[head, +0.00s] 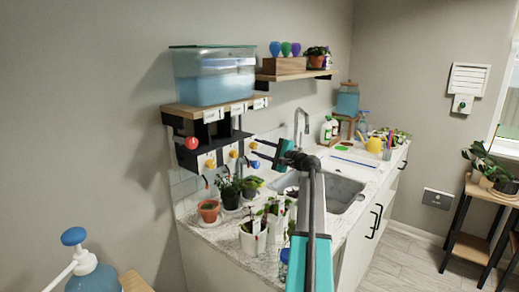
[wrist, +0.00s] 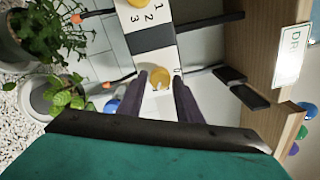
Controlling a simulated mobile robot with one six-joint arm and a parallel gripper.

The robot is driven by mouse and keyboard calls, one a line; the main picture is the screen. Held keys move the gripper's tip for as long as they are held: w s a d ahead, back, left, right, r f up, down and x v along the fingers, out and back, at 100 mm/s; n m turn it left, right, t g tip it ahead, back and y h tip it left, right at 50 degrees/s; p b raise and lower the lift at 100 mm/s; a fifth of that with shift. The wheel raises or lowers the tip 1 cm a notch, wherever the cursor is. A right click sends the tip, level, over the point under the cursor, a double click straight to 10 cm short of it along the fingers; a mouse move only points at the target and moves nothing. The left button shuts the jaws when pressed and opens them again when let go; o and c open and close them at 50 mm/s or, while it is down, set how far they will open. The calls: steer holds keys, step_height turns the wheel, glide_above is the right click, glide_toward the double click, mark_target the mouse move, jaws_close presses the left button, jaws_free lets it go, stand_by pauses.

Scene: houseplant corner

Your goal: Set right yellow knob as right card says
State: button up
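The right yellow knob (wrist: 159,78) is on a white plate between the fingers of my gripper (wrist: 161,75) in the wrist view. The fingers are apart, with gaps visible beside the knob. A "0" shows near it; its pointer setting is too small to tell. In the head view, my gripper (head: 252,147) reaches the right end of the knob row, by this yellow knob (head: 253,145). The right card (head: 260,103) is on the shelf edge, too small to read there. A card (wrist: 290,55) in the wrist view begins "DR"; the rest is unclear.
Another yellow knob (wrist: 137,3) with numbers beside it is close by. A red ball (head: 191,143) and blue ball (head: 255,164) flank the row. A water tank (head: 214,75) stands above. Potted plants (head: 208,210) crowd the counter below, beside the sink (head: 343,192).

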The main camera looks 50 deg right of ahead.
steer(key=shift+o, duration=1.2)
steer(key=s+d+b, duration=0.1)
steer(key=s+b, duration=0.1)
steer(key=s, duration=1.1)
steer(key=shift+s+f+b, duration=0.2)
steer(key=shift+s+b, duration=0.1)
steer(key=shift+s, duration=0.1)
